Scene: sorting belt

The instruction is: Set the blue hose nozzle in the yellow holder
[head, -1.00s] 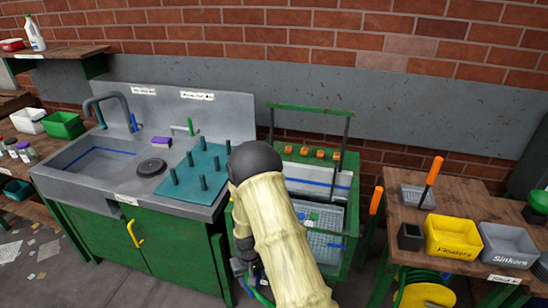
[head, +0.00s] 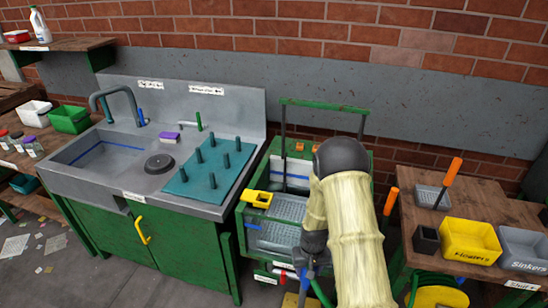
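A yellow holder (head: 258,198) with a dark opening sits at the left rim of the green-framed unit. My pale-sleeved arm with its dark joint reaches down over this unit's right side. The dark wrist part of my arm shows beside the sleeve, below and right of the holder. A small blue piece (head: 304,271) shows below the wrist, beside a green strand; I cannot tell whether it is the hose nozzle or whether it is held. My gripper's fingers cannot be made out. A slim blue upright piece (head: 141,116) stands behind the sink, beside the tap.
A grey sink (head: 90,155) and a teal peg board (head: 209,172) are at left. The green-framed unit holds a grey mesh tray (head: 288,208). A wooden table at right carries a yellow bin (head: 470,241), a grey bin (head: 524,249) and an orange-handled tool (head: 448,180).

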